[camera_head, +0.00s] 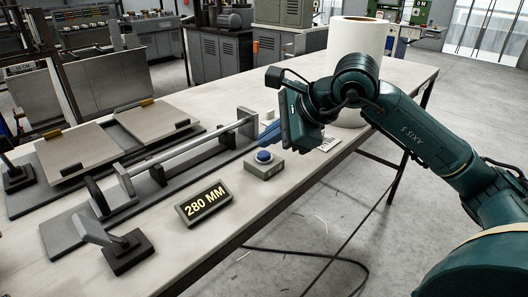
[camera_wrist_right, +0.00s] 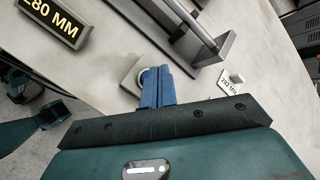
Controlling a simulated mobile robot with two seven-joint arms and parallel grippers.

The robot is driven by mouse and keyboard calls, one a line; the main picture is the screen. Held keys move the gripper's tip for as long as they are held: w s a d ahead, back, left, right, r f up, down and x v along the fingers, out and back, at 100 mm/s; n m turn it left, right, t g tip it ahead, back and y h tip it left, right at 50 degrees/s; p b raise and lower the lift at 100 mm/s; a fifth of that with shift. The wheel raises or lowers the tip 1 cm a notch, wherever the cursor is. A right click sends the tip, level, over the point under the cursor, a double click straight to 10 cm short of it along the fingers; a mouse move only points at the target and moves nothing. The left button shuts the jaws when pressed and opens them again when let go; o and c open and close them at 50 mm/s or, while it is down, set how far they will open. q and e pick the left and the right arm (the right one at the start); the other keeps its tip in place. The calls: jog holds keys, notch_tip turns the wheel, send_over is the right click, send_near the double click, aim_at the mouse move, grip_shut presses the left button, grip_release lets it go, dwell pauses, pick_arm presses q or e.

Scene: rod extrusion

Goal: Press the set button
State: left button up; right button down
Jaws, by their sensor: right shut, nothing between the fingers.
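The set button is a blue dome (camera_head: 264,156) on a small grey box (camera_head: 264,170) near the table's front edge. My right gripper (camera_head: 266,137) is just behind and above the button in the head view, its blue fingers closed together and empty. In the right wrist view the closed fingers (camera_wrist_right: 158,76) lie over part of the button box (camera_wrist_right: 131,80) and hide much of the blue dome. I cannot tell if the fingertips touch the button; a small gap seems to show in the head view.
A black display (camera_head: 205,203) reading 280 MM stands left of the button box. A fixture with a long rod (camera_head: 190,145) lies behind it. A small label plate (camera_head: 328,144) and a large white roll (camera_head: 356,40) are to the right. The table front near the button is clear.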

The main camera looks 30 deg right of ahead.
aim_at(269, 155)
jog(key=shift+r+p, duration=1.8)
jog(key=shift+r, duration=0.8)
jog(key=shift+f, duration=0.1)
